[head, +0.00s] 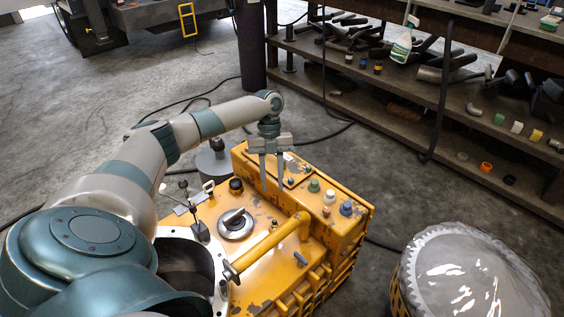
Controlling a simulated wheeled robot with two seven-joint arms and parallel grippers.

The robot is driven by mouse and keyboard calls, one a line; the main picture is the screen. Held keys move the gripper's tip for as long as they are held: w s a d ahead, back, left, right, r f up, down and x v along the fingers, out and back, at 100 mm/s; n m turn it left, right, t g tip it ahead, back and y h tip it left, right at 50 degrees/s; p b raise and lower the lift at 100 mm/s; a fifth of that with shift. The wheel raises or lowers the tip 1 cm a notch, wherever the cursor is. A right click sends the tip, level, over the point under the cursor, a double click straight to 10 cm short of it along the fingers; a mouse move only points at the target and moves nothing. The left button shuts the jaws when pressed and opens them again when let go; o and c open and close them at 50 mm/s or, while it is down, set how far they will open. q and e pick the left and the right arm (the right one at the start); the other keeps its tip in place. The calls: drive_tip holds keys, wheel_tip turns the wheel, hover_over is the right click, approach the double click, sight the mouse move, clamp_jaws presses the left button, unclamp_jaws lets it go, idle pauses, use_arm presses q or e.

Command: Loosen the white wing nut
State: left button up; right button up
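The yellow transmission housing (355,222) stands on the floor in the middle. Coloured nuts sit in a row on its raised right block: a green one (314,186), a white or cream one (329,197), which looks like the white wing nut, and a blue one (346,209). The wings are too small to make out. My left gripper (272,187) points down over the block, left of and behind the green nut, apart from the white nut. Its two fingers are spread, with nothing seen between them. My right gripper is not in view.
A yellow pipe handle (268,246) rises from the housing's front. A round silver cap with a lever (235,224) lies left of it. A plastic-covered gear drum (466,275) stands at right. Shelves (400,95) of parts line the back right. Cables cross the floor.

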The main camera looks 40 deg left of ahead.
use_arm(q)
drive_tip(key=shift+f, duration=0.1)
drive_tip(key=x, duration=1.7)
drive_tip(key=shift+f, duration=0.15)
clamp_jaws()
